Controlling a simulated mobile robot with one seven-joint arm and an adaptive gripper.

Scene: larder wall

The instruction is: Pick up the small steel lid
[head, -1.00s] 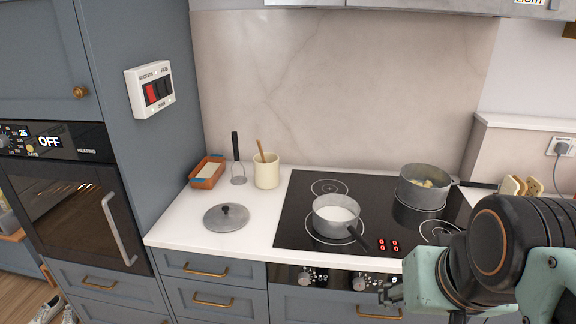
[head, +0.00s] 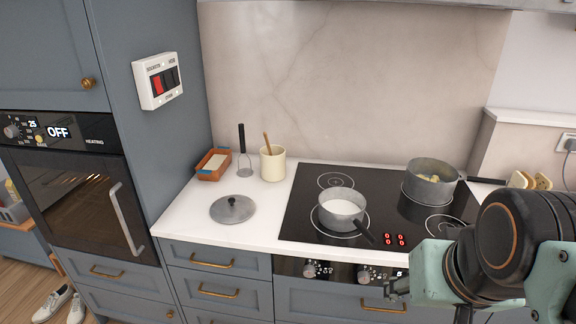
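The small steel lid (head: 233,209) is a round grey disc with a dark knob. It lies flat, knob up, on the white counter to the left of the hob. My gripper (head: 392,291) shows only in part at the lower right, in front of the drawer fronts and below the counter edge, well apart from the lid. Its fingers are small and partly hidden by my arm, so I cannot tell whether they are open or shut.
A saucepan of white liquid (head: 342,211) and a pot of food (head: 432,183) stand on the black hob (head: 300,222). Behind the lid are a terracotta dish (head: 213,165), a masher (head: 243,160) and a cream crock (head: 272,164). The counter around the lid is clear.

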